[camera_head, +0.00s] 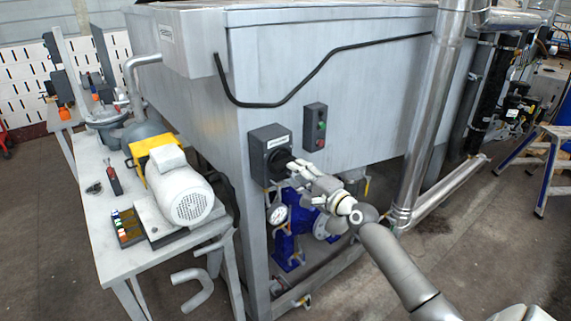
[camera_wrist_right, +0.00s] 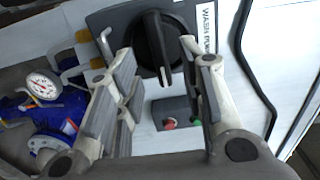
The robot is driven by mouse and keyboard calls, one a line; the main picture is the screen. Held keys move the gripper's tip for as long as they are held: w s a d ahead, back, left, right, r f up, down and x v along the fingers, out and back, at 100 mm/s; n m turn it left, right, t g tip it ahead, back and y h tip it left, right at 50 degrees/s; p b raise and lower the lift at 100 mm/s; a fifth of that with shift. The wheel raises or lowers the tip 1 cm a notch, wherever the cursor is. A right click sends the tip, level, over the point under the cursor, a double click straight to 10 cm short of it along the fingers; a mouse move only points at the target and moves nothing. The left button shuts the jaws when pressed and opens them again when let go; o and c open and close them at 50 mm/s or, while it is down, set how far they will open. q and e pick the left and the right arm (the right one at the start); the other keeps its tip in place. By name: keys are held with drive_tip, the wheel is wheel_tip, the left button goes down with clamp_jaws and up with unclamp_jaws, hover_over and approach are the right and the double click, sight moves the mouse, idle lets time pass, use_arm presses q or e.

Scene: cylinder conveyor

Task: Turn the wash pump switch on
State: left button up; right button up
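The wash pump switch (camera_head: 262,143) is a dark grey box with a black rotary knob, on the side of the big metal tank. In the wrist view the black knob (camera_wrist_right: 155,45) has a raised grip running nearly up and down the picture, with a white mark near its lower end. A white label (camera_wrist_right: 207,28) beside it reads "WASH PUMP" in part. My right gripper (camera_head: 293,168) is in front of the switch. In the wrist view its fingers (camera_wrist_right: 147,42) are spread on either side of the knob, with gaps visible. My left gripper is not in view.
A small box with red and green buttons (camera_head: 315,127) is right of the switch. A gauge (camera_head: 278,214) and blue pump (camera_head: 290,245) are below. A motor (camera_head: 182,190) stands on the white table (camera_head: 95,222) at left. A steel pipe (camera_head: 425,130) rises at right.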

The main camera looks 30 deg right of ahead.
sight(286, 163)
drive_tip(key=shift+w+a, duration=0.15)
drive_tip(key=shift+w, duration=1.45)
drive_tip(key=shift+w+a, duration=0.1)
drive_tip(key=shift+w, duration=1.45)
drive_tip(key=shift+f, duration=0.1)
clamp_jaws()
